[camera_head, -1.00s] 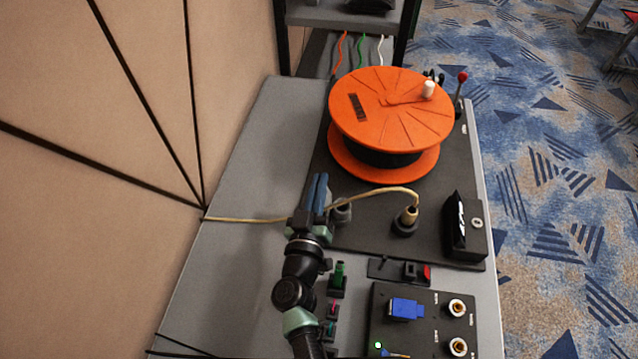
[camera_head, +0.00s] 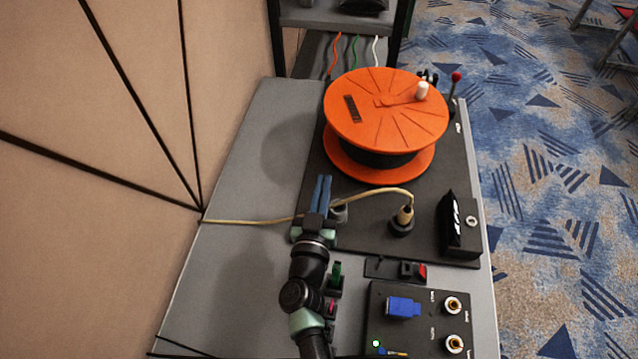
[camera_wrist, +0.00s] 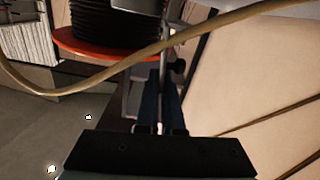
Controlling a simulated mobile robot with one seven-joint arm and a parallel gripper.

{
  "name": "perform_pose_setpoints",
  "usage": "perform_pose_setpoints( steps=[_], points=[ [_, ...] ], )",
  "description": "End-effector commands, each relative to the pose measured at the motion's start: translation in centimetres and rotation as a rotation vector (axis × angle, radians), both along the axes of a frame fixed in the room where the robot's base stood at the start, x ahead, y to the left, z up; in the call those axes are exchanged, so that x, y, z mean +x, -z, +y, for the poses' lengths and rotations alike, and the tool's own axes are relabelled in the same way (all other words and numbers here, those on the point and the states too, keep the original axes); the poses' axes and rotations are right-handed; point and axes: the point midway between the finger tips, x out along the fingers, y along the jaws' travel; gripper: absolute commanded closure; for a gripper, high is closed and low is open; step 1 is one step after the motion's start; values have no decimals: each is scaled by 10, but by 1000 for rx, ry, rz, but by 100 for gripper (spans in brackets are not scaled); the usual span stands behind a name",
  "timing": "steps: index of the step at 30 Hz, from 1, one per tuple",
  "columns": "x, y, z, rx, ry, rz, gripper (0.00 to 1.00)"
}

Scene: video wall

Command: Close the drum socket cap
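The orange cable drum (camera_head: 386,108) stands on the dark panel at the back of the bench. A small grey round piece (camera_head: 339,211), possibly the socket cap, sits on the panel in front of the drum; whether it is open or closed is unclear. My gripper (camera_head: 322,181) is just left of this piece, with its blue fingers pointing toward the drum. It also shows in the wrist view (camera_wrist: 160,80). The fingers are close together with a narrow gap and nothing visible between them. Contact with the grey piece cannot be told.
A beige cable (camera_head: 370,193) runs from a plug (camera_head: 404,215) across beside my gripper to the left wall. A black box (camera_head: 460,227) stands at the right. A panel with a blue connector (camera_head: 403,306) lies in front. Bare grey bench (camera_head: 250,180) is free at the left.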

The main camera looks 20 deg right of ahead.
Motion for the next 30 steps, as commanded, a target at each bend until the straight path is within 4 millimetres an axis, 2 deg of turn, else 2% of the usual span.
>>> perform_pose_setpoints(
  steps=[8,12,14,23,26,30],
  points=[
    [0,1,0,5,-1,-2,100],
    [0,1,0,5,-1,-2,74],
    [0,1,0,5,0,-2,66],
    [0,-2,0,4,0,-3,66],
    [0,-11,0,5,0,-3,66],
    [0,-35,0,5,1,-5,66]
  ],
)
